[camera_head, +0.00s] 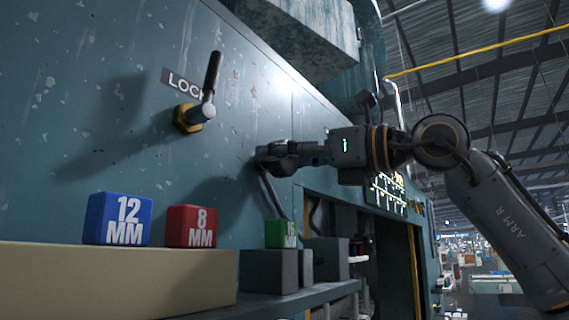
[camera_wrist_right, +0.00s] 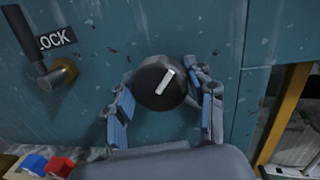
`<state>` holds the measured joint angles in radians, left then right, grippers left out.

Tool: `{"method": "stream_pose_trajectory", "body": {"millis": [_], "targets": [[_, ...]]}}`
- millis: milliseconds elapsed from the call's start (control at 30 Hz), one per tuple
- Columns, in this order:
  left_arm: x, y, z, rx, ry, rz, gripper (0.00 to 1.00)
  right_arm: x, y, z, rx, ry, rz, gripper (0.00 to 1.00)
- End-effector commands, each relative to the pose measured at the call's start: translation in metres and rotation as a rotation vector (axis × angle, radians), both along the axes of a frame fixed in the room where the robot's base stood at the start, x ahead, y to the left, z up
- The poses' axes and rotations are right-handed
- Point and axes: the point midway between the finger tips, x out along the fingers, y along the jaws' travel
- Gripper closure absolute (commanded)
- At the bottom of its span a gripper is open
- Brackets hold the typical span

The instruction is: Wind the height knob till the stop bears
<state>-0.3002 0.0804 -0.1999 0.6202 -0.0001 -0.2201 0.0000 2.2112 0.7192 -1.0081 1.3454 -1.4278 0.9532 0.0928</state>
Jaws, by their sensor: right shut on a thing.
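The height knob (camera_wrist_right: 160,83) is a round black knob with a white pointer line on its face, mounted on the teal panel. In the wrist view the pointer tilts up and to the right. My right gripper (camera_wrist_right: 163,92) has its blue-padded fingers on both sides of the knob and is shut on it. In the head view my right gripper (camera_head: 272,158) reaches the panel from the right and hides most of the knob. I cannot make out the stop in either view. My left gripper is not in view.
A lock lever (camera_head: 209,85) with a black handle sticks out of the panel, left of and above the knob. Blue (camera_head: 118,219), red (camera_head: 190,226) and green (camera_head: 281,234) marked blocks stand below, near a beige ledge (camera_head: 120,282). A yellow-edged opening lies to the right.

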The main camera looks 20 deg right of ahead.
Motion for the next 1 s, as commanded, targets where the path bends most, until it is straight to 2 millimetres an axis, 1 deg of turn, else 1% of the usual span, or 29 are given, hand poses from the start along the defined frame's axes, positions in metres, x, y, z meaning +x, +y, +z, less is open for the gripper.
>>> {"method": "stream_pose_trajectory", "body": {"millis": [500, 533, 567, 600, 633, 1000], "targets": [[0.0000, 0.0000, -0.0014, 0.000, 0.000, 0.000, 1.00, -0.0006, -0.0002, 0.0021, 0.020, 0.009, -0.001, 0.77], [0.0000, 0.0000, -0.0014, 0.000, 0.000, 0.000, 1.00, -0.0006, -0.0002, 0.0021, 0.020, 0.009, -0.001, 0.41], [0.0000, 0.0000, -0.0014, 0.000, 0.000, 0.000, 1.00, -0.0005, -0.0003, 0.0022, 0.020, 0.009, -0.001, 0.35], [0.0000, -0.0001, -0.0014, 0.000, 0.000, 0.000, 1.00, -0.0005, -0.0003, 0.0021, 0.020, 0.009, -0.001, 0.27], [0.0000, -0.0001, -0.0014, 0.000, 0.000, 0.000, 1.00, -0.0005, -0.0003, 0.0020, 0.019, 0.009, -0.001, 0.23], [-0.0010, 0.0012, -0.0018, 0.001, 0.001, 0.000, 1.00, -0.0022, -0.0026, 0.0009, 0.019, 0.011, -0.001, 0.23]]}}
